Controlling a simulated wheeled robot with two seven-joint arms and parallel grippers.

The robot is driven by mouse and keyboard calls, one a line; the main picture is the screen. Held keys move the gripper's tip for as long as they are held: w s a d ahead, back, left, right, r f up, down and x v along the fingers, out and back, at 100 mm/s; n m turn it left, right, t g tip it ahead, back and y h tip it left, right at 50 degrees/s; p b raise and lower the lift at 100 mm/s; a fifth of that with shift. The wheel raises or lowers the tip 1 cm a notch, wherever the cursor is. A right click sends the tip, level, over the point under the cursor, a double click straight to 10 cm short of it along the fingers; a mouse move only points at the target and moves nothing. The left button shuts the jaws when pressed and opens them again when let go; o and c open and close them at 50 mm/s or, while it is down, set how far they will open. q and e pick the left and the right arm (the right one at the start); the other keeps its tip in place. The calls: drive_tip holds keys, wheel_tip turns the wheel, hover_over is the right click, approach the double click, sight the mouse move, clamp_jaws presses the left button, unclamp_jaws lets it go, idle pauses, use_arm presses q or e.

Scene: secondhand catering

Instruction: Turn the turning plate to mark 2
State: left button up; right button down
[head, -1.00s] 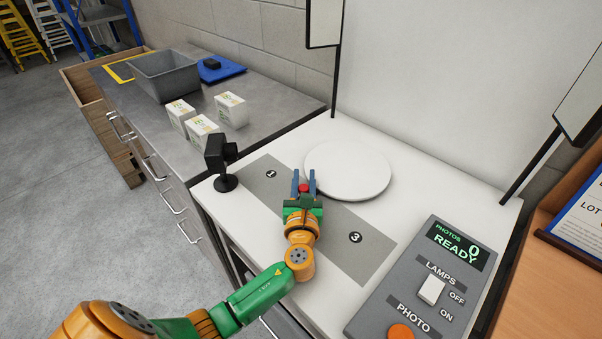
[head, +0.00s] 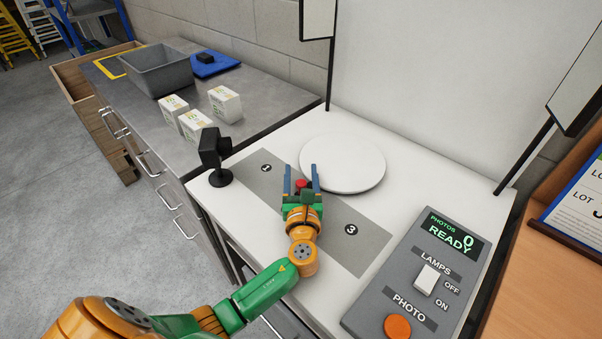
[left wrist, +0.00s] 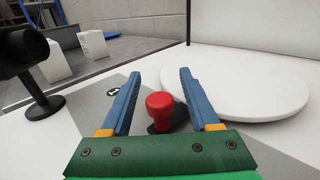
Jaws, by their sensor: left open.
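The turning plate (head: 343,163) is a white round disc on the white table, and it also shows in the left wrist view (left wrist: 250,92). A red knob (head: 301,184) on a dark base stands at its near edge; it also shows in the left wrist view (left wrist: 160,112). Mark 1 (head: 266,168) and mark 3 (head: 351,230) show on a grey strip (head: 336,250); mark 2 is not visible. My left gripper (head: 301,168) is open, with one blue finger on each side of the knob and a gap on both sides. My right gripper is not in view.
A black camera on a stand (head: 212,152) is left of my gripper. A control panel (head: 420,275) with a lamp switch and orange button is at right. White boxes (head: 195,127) and a grey bin (head: 157,72) are on the side counter.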

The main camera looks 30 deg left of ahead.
use_arm(q)
drive_tip(key=v, duration=0.7)
drive_tip(key=shift+s+d+r+b, duration=0.1)
drive_tip(key=shift+b, duration=0.2)
